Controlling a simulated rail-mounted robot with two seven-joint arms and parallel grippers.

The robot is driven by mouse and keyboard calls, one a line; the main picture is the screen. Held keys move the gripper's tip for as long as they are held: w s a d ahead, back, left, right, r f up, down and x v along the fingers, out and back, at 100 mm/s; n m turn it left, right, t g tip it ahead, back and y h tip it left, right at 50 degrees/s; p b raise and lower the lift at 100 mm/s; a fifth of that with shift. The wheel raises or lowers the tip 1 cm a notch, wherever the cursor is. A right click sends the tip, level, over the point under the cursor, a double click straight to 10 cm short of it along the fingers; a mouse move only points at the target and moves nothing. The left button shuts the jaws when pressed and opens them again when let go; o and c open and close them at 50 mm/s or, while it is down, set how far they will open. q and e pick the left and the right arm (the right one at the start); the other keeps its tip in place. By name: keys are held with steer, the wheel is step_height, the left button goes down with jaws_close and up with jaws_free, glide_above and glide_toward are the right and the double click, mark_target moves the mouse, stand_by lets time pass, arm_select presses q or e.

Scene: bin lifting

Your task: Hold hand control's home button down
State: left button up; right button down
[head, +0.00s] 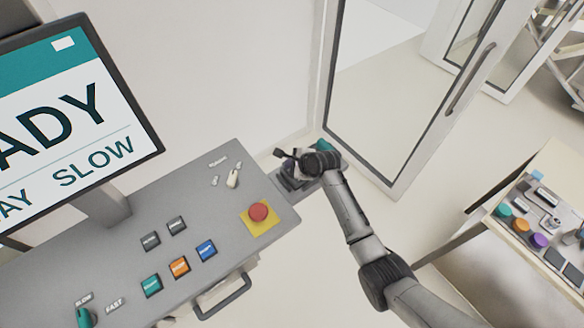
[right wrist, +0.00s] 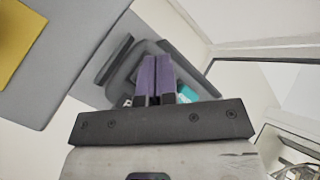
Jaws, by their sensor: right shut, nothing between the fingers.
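The hand control (right wrist: 122,76) is a dark grey device on a grey bracket at the right end of the control panel; in the head view it is mostly hidden by my right gripper. A teal patch (right wrist: 188,93) shows on it beside my fingers. My right gripper (right wrist: 157,62) is shut and empty, its purple fingers together over the middle of the hand control. In the head view the gripper (head: 290,165) is at the device. The fingertips hide what lies under them, so I cannot tell whether they touch or press the home button. My left gripper is out of view.
The grey control panel (head: 130,225) has a red stop button (head: 258,211) on a yellow plate and several coloured buttons. A screen (head: 75,110) stands above it. A glass door (head: 395,80) stands behind my right arm. A table with coloured parts (head: 525,205) is at right.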

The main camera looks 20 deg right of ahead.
steer(key=shift+f, duration=0.5)
stand_by(0.3)
stand_by(0.7)
stand_by(0.7)
steer(key=shift+r+p, duration=1)
steer(key=shift+p, duration=0.2)
steer(key=shift+r+p, duration=0.7)
steer(key=shift+p, duration=0.1)
step_height(320, 180, up, 4)
steer(key=p, duration=0.4)
steer(key=shift+f, duration=0.2)
